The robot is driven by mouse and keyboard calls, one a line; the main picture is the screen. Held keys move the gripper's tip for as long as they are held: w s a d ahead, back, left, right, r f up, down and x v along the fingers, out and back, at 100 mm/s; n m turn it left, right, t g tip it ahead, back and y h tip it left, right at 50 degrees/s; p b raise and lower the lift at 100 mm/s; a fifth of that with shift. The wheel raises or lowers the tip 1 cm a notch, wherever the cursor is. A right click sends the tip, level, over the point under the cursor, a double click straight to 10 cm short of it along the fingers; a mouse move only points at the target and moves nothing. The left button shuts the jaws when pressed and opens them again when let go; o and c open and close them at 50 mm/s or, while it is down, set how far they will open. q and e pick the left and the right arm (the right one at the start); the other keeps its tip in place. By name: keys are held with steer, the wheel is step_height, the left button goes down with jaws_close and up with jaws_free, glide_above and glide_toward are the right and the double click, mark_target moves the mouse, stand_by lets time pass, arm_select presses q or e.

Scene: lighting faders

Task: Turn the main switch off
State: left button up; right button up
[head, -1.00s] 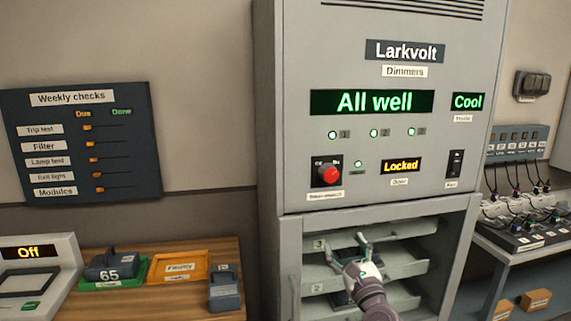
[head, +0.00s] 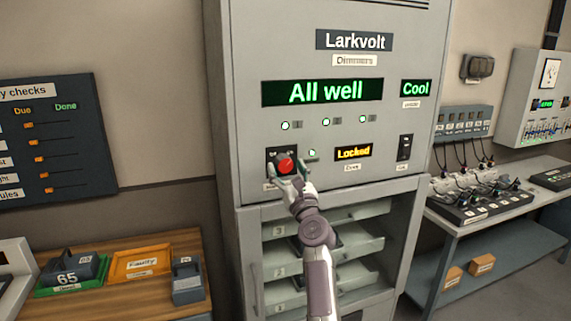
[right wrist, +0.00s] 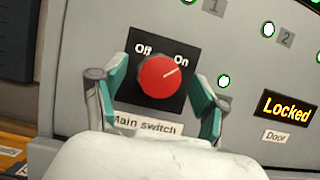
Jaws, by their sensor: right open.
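The main switch is a red rotary knob (head: 286,165) on a black plate on the grey Larkvolt dimmer cabinet (head: 225,120). In the right wrist view the knob (right wrist: 162,77) has a white mark pointing up and right, towards "On". "Off" stands at the upper left of the plate. My right gripper (head: 288,178) is open at the plate, in front of the knob. In the right wrist view its green-padded fingers (right wrist: 163,92) stand either side of the knob, with gaps showing between them and it. My left gripper is not in view.
The cabinet's displays read "All well" (head: 322,92), "Cool" (head: 415,88) and "Locked" (head: 353,152). A black rocker switch (head: 405,147) is to the right. Below are shelves (head: 340,245). A wooden table (head: 190,240) stands left and a bench (head: 475,215) right.

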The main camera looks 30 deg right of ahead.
steer(key=shift+w+d+r, duration=0.15)
steer(key=shift+w+d, duration=0.05)
steer(key=shift+w, duration=0.3)
steer(key=c, duration=1.2)
steer(key=shift+o, duration=0.2)
